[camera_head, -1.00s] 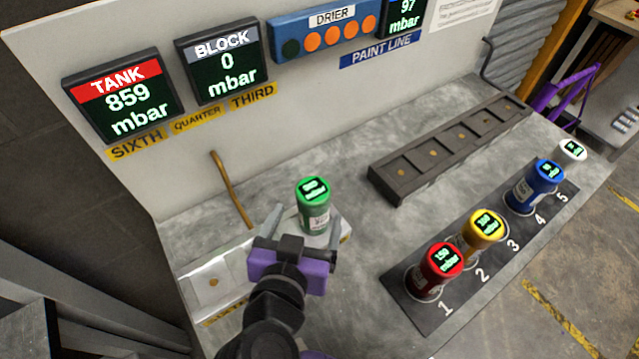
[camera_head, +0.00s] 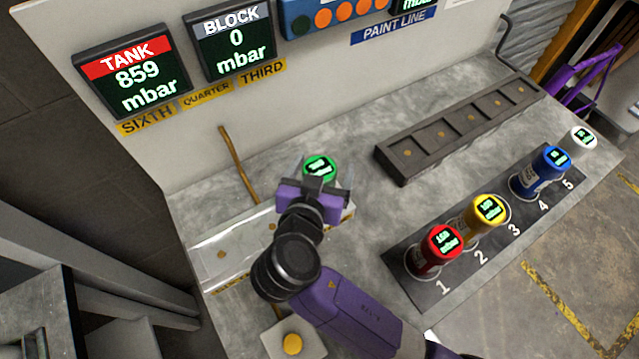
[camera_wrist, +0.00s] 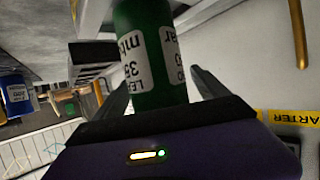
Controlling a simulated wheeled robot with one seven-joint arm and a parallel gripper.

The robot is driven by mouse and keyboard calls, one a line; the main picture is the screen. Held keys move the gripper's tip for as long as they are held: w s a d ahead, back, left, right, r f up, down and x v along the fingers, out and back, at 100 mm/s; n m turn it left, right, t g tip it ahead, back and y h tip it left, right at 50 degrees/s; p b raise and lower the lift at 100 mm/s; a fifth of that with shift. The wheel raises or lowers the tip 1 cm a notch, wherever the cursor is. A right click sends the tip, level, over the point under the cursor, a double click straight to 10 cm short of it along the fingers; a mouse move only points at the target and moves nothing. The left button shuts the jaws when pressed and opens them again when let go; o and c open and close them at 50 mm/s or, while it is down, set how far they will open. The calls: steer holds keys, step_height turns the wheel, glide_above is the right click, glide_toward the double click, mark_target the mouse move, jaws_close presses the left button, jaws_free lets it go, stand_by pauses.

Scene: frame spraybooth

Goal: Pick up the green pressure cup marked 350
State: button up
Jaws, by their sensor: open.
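The green pressure cup (camera_head: 319,166) stands near the right end of the pale tray (camera_head: 215,262) on the bench. In the head view only its green top with a lit display shows; my gripper hides most of its body. In the wrist view the cup (camera_wrist: 150,50) is large and its white label reads "35" and "mb", with the rest turned out of sight. My gripper (camera_head: 322,182) is open at the cup. In the wrist view its two fingers (camera_wrist: 163,92) stand on either side of the cup, with gaps visible beside it.
An empty dark rack (camera_head: 398,168) lies behind. A brown tube (camera_head: 236,160) rises left of the cup. The back panel is close.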

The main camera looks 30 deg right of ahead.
jaws_close()
steer(key=shift+r, duration=0.1)
steer(key=shift+r, duration=0.1)
